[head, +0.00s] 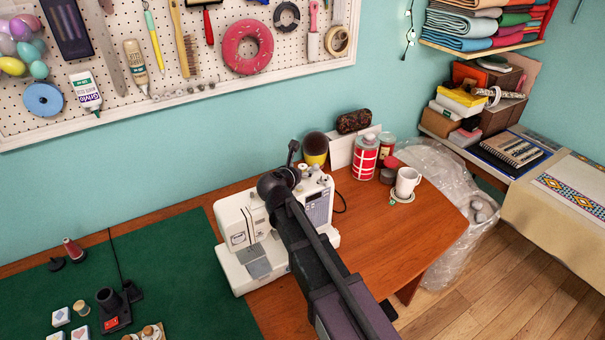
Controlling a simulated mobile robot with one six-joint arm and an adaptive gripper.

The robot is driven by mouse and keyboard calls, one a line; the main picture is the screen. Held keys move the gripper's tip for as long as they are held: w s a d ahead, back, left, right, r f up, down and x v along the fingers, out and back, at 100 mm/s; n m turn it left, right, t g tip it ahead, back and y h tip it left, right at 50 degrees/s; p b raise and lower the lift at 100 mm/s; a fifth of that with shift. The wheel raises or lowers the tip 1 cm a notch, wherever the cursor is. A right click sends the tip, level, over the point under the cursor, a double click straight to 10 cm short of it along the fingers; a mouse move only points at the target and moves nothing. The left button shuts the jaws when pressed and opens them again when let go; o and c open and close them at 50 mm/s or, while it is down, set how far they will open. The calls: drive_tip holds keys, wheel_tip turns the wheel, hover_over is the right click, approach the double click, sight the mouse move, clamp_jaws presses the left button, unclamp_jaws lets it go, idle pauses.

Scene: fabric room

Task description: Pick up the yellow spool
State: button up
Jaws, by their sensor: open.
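A small pale-yellow spool (81,307) stands on the green cutting mat (170,255) at the lower left, between a white patterned tile and a black device with a red label. It looks upright and apart from both. My dark arm rises from the bottom centre, and its far joint is in front of the sewing machine, well right of the spool. I cannot make out my gripper's fingers in this view. Nothing covers the spool.
A white sewing machine (243,226) stands behind my arm. A red spool (73,249), a black device (112,311) and several patterned tiles are on the mat. A red-and-white can (366,158) and a white mug (407,181) stand at the back right. The mat's middle is clear.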

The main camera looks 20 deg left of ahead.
drive_tip(key=shift+w+d+f, duration=0.1)
drive_tip(key=shift+w+f, duration=0.15)
drive_tip(key=shift+w, duration=0.35)
drive_tip(key=c, duration=0.9)
